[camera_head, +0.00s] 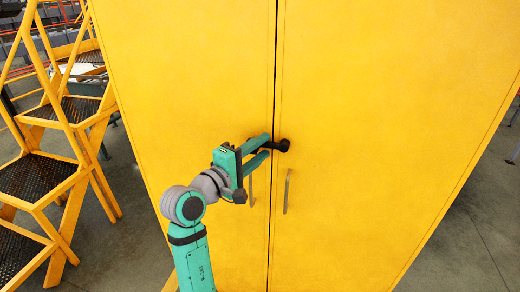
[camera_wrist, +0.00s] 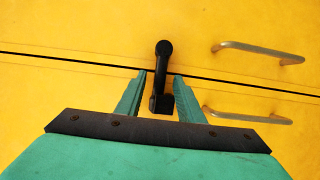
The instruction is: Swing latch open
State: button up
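The black latch (camera_head: 283,145) sits across the seam between the two yellow cabinet doors (camera_head: 355,100). In the wrist view the latch (camera_wrist: 163,60) has a round knob end beyond the seam and a wider block on the near door. My gripper (camera_head: 268,145) reaches the latch from the left. In the wrist view my gripper (camera_wrist: 160,85) has its two green fingers apart, one on each side of the latch, with gaps visible between fingers and latch. Part of the latch is hidden behind the fingers in the head view.
Two metal door handles, the left (camera_head: 251,188) and the right (camera_head: 287,191), stick out just below the latch. A yellow step ladder (camera_head: 62,120) stands left of the cabinet. Grey floor (camera_head: 470,230) is open at the right.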

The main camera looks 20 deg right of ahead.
grip_shut()
jog(key=shift+f+n+t+h, duration=0.25)
jog(key=shift+f+n, duration=0.15)
jog(key=shift+n, duration=0.35)
jog(key=shift+f+n+t+h, duration=0.25)
jog(key=shift+f+n, duration=0.15)
jog(key=shift+n, duration=0.35)
grip_release()
jog(key=v, duration=1)
jog(key=shift+s+a, duration=0.25)
jog(key=shift+a, duration=0.1)
